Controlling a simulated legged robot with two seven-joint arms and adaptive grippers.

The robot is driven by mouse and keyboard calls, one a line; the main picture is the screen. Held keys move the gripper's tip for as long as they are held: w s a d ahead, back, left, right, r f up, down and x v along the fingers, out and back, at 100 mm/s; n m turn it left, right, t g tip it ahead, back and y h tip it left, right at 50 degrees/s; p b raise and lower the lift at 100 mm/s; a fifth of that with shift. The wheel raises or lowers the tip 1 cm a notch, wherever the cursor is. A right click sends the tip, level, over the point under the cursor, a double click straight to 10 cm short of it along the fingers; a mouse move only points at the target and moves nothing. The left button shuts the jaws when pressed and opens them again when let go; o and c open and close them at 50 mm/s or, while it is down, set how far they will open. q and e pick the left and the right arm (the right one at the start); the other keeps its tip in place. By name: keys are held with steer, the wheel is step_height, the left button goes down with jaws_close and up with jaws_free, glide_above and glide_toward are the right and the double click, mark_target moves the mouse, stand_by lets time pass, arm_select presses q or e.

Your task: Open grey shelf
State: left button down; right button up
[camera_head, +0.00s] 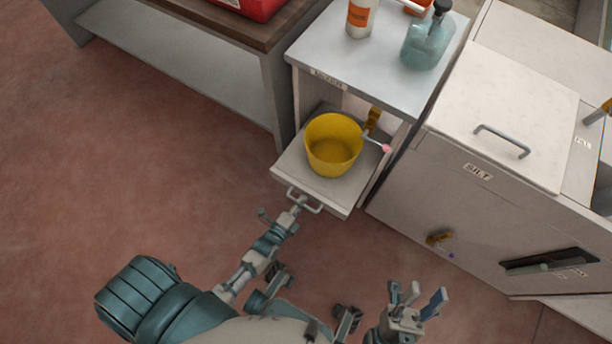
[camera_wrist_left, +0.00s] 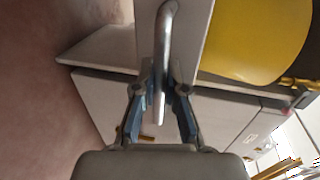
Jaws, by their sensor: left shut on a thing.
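The grey shelf (camera_head: 300,178) is a pull-out tray low in the grey cabinet, and it sticks out at the front. A yellow bucket (camera_head: 333,146) stands on it; the bucket also shows in the left wrist view (camera_wrist_left: 255,38). A metal handle (camera_head: 305,199) is on the shelf's front edge. My left gripper (camera_head: 299,203) is at this handle, and in the left wrist view its two fingers (camera_wrist_left: 160,98) are shut around the handle bar. My right gripper (camera_head: 418,300) is empty at the lower right, over the floor, with its fingers apart.
A machine labelled SILT (camera_head: 475,190) stands to the right. A brown-topped bench (camera_head: 245,27) is at the left. The red floor (camera_head: 130,190) in front is clear.

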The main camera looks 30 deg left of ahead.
arm_select(q)
steer(key=shift+s+f+p, duration=0.15)
steer(key=shift+s+p, duration=0.15)
steer(key=shift+s, duration=0.8)
steer(key=shift+s+f+p, duration=0.1)
steer(key=shift+s+p, duration=0.15)
steer(key=shift+s, duration=0.85)
arm_select(e)
steer(key=shift+w+a+f+n+g+y, duration=0.2)
steer(key=shift+w+f+n+g, duration=0.1)
steer(key=shift+w+g, duration=0.35)
steer(key=shift+w+a+f+n+g+y, duration=0.2)
steer(key=shift+w+f+n+g, duration=0.1)
steer(key=shift+w+g, duration=0.3)
steer(key=shift+w+a+f+n+g+y, duration=0.1)
steer(key=shift+w+f+n+g+y, duration=0.15)
steer(key=shift+w+g, duration=0.4)
arm_select(q)
steer(key=c, duration=1.2)
jaws_free()
steer(key=shift+w, duration=0.1)
arm_select(e)
steer(key=shift+w, duration=0.1)
arm_select(q)
steer(key=shift+r, duration=0.1)
steer(key=v, duration=1.2)
